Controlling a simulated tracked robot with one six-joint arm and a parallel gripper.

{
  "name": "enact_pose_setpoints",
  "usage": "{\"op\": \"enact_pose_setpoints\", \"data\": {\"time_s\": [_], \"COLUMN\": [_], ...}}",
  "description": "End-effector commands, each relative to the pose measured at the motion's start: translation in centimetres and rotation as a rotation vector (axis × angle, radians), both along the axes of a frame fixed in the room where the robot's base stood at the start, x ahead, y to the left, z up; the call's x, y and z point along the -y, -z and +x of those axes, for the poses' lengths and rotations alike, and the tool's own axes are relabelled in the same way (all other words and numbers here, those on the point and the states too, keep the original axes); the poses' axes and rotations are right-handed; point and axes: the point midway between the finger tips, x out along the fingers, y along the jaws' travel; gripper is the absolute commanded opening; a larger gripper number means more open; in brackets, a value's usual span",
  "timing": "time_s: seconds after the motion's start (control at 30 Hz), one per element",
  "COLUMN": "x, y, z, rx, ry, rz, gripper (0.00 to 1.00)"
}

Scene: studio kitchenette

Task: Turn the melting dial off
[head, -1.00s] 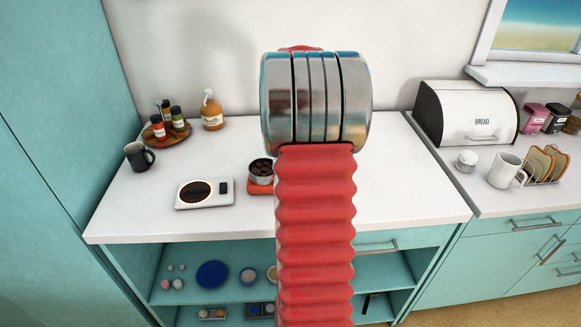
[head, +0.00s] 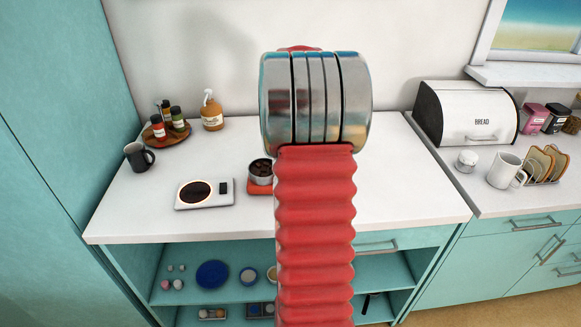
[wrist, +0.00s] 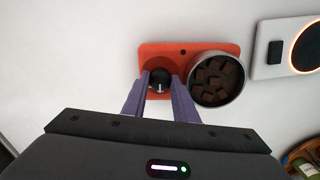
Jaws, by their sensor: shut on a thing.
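The melting dial (wrist: 159,79) is a black knob with a pale pointer line, on an orange-red melting unit (wrist: 160,52) in the wrist view. My gripper (wrist: 160,84) has its two purple fingers shut on the dial, one on each side. A metal pot (wrist: 233,104) of dark chocolate pieces sits on the unit to the right of the dial. In the head view my arm hides the dial and most of the unit; the pot (head: 261,173) and a red edge of the unit (head: 260,189) show left of the arm.
A white hot plate (head: 205,194) with a dark round top lies left of the unit. The counter's front left is clear. A bread box (head: 465,112) stands at right.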

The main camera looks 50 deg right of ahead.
Motion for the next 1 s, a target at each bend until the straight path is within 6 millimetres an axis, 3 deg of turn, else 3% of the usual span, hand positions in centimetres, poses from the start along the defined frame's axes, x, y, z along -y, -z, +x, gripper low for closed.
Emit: {"op": "enact_pose_setpoints", "data": {"time_s": [0.4, 0.43, 0.6, 0.7, 1.0], "x": [0.00, 0.00, 0.00, -0.01, -0.06], "y": [-0.08, -0.07, -0.04, -0.03, -0.18], "z": [0.01, 0.01, 0.02, 0.03, 0.12], "rx": [0.000, 0.000, 0.000, 0.000, 0.001], "ry": [-0.010, -0.010, -0.009, -0.009, -0.010], "rz": [-0.001, -0.001, -0.001, -0.001, 0.000], "gripper": [0.04, 0.28, 0.40, 0.45, 0.45]}}
